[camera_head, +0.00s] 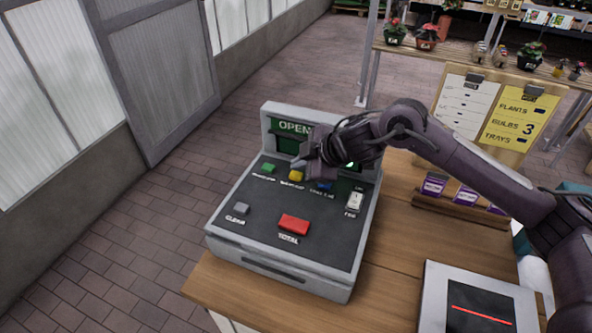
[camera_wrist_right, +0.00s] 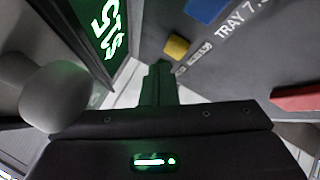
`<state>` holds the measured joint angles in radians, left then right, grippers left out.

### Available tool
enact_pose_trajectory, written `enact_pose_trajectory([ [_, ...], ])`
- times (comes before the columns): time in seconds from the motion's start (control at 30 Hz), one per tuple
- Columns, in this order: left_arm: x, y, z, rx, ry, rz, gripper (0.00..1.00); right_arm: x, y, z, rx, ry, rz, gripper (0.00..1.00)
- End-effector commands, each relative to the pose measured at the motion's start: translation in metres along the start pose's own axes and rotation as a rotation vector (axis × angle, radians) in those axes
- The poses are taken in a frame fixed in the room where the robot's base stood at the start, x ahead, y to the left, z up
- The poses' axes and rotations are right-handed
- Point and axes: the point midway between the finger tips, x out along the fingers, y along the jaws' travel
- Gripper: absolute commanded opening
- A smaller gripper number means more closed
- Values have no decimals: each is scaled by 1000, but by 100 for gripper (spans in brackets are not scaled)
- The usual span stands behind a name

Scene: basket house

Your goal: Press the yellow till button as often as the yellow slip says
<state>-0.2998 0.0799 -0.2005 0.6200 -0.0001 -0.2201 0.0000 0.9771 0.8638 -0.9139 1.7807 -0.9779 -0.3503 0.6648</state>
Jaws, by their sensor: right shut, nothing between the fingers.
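The grey till (camera_head: 225,235) stands on the wooden counter. Its yellow button (camera_head: 296,175) is in the upper row of the dark key panel, between a green and a blue button. My right gripper (camera_head: 305,160) is shut and empty, its tip just above and behind the yellow button. In the right wrist view, the shut fingers (camera_wrist_right: 159,72) point close to the yellow button (camera_wrist_right: 177,47); I cannot tell whether they touch it. The yellow slip (camera_head: 515,118) on the board at the right reads "PLANTS -", "BULBS 3", "TRAYS -". My left gripper is not in view.
A red TOTAL button (camera_head: 293,224), a grey CLEAR button (camera_head: 240,208) and a white switch (camera_head: 354,201) are on the same panel. The till's display (camera_head: 290,127) reads "OPEN", partly hidden by my arm. Purple packets (camera_head: 466,197) and a scanner plate (camera_head: 480,305) are on the right.

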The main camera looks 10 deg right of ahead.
Motion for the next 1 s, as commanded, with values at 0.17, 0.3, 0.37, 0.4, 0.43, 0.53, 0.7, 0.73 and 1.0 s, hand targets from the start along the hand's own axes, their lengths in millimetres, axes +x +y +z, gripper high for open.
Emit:
enact_pose_trajectory([
  [0.17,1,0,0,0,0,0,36,1,0,0,0,0,0,0],
  [0.3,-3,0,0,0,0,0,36,-2,2,-2,0,0,0,0],
  [0.37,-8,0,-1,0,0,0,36,-5,4,-4,0,0,0,0],
  [0.4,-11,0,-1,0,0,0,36,-8,6,-6,0,0,0,0],
  [0.43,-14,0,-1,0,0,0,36,-10,7,-8,0,0,0,0],
  [0.53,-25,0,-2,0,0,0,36,-18,13,-13,0,0,-1,0],
  [0.7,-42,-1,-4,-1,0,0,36,-30,22,-22,0,1,0,0],
  [0.73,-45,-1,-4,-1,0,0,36,-32,23,-23,0,1,0,0],
  [1.0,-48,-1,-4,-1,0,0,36,-34,25,-25,0,0,-1,0],
])
